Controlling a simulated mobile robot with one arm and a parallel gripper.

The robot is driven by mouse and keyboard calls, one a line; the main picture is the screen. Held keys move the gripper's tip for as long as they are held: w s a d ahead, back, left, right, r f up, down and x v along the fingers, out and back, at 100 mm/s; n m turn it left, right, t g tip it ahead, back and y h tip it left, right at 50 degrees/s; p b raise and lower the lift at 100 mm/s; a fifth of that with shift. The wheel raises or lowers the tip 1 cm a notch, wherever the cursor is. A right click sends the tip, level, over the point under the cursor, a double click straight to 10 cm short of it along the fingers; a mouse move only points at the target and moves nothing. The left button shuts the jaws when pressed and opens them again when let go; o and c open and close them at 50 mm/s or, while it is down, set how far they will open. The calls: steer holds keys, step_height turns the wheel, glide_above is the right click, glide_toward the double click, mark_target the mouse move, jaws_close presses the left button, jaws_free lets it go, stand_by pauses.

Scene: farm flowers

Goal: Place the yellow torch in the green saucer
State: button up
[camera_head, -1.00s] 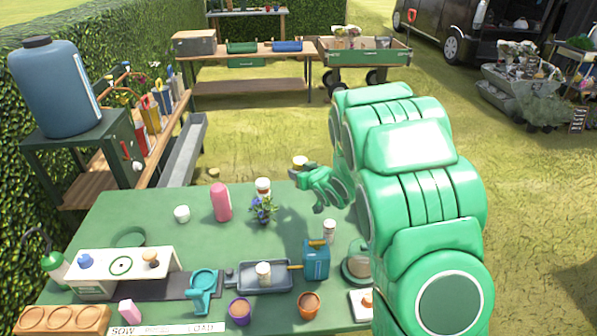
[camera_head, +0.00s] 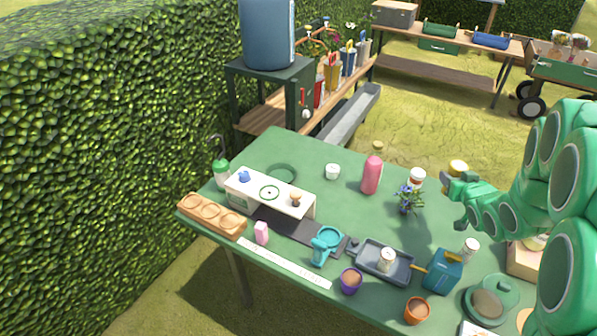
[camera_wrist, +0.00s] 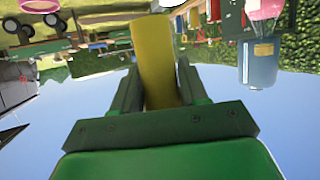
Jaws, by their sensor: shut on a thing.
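The yellow torch (camera_wrist: 155,55) is a yellow cylinder standing between the two dark fingers of my gripper (camera_wrist: 158,88) in the wrist view. In the head view my green gripper (camera_head: 455,182) is shut on the torch (camera_head: 458,166), held above the right part of the green table. The green saucer (camera_head: 281,174) lies empty on the table at the back left, behind the white box, its near edge partly hidden. The gripper is well to the right of the saucer, apart from it.
A white box (camera_head: 268,197) with small items stands before the saucer. A hedge (camera_head: 110,130) borders the left.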

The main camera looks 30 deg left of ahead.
steer(key=s+a+n+g+y, duration=0.1)
steer(key=a+n+y, duration=0.1)
steer(key=a, duration=0.9)
steer(key=s+a+r+n+g+y, duration=0.1)
steer(key=s+a+n+g+y, duration=0.1)
steer(key=a, duration=1)
steer(key=shift+s+n+y, duration=0.2)
steer(key=shift+n+y, duration=0.1)
steer(key=shift+n, duration=0.3)
steer(key=s+a+g, duration=0.1)
steer(key=s+a, duration=0.1)
steer(key=a, duration=0.1)
steer(key=s+a+n+g+y, duration=0.1)
steer(key=a, duration=0.3)
steer(key=s+a+n+g, duration=0.1)
steer(key=s+a, duration=0.1)
steer(key=a, duration=0.2)
steer(key=shift+s+y, duration=0.3)
steer(key=s+a+n+g+y, duration=0.1)
steer(key=s+a+n+g, duration=0.2)
steer(key=s+a, duration=0.55)
glide_above(281, 177)
steer(key=shift+a+f, duration=0.1)
steer(key=shift+f, duration=6.8)
